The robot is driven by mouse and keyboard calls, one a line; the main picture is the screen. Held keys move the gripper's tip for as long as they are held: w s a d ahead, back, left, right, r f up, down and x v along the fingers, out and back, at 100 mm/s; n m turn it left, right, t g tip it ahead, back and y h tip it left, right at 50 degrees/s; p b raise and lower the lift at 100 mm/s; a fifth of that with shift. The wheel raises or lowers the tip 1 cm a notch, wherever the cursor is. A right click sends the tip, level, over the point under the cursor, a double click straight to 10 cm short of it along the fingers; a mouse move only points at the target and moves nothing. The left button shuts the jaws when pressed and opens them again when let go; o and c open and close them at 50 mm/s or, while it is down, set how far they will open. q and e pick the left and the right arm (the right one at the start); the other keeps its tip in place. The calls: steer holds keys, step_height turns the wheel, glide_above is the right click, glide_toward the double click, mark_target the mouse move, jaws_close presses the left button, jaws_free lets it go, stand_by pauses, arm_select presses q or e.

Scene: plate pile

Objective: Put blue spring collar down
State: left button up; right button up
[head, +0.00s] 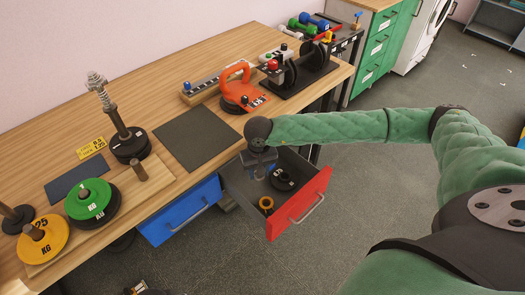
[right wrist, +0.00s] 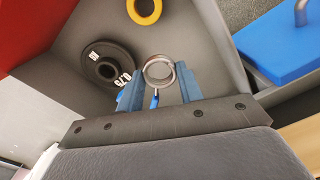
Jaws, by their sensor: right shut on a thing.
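The blue spring collar (right wrist: 159,62), a silver ring with blue handles, is between the fingers of my right gripper (right wrist: 160,82) in the right wrist view. My right gripper is shut on it. In the head view my right gripper (head: 259,163) points down over the open drawer with the red front (head: 300,205). The collar appears above the drawer floor; how high is hard to tell.
The drawer holds a small black plate (head: 283,180) and a yellow ring (head: 266,204). A blue drawer (head: 180,211) stands beside it. On the table above are a dark mat (head: 197,137), an orange kettlebell (head: 238,95), and green (head: 90,200) and yellow (head: 42,240) plates.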

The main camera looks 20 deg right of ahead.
mark_target(256, 180)
steer(key=shift+n, duration=0.5)
steer(key=f, duration=0.1)
steer(key=a+f, duration=0.1)
steer(key=f, duration=0.1)
steer(key=s+f, duration=0.1)
steer(key=shift+a+f, duration=0.2)
steer(key=shift+f, duration=0.15)
steer(key=shift+a+f, duration=0.1)
steer(key=shift+f, duration=0.1)
steer(key=shift+a, duration=0.1)
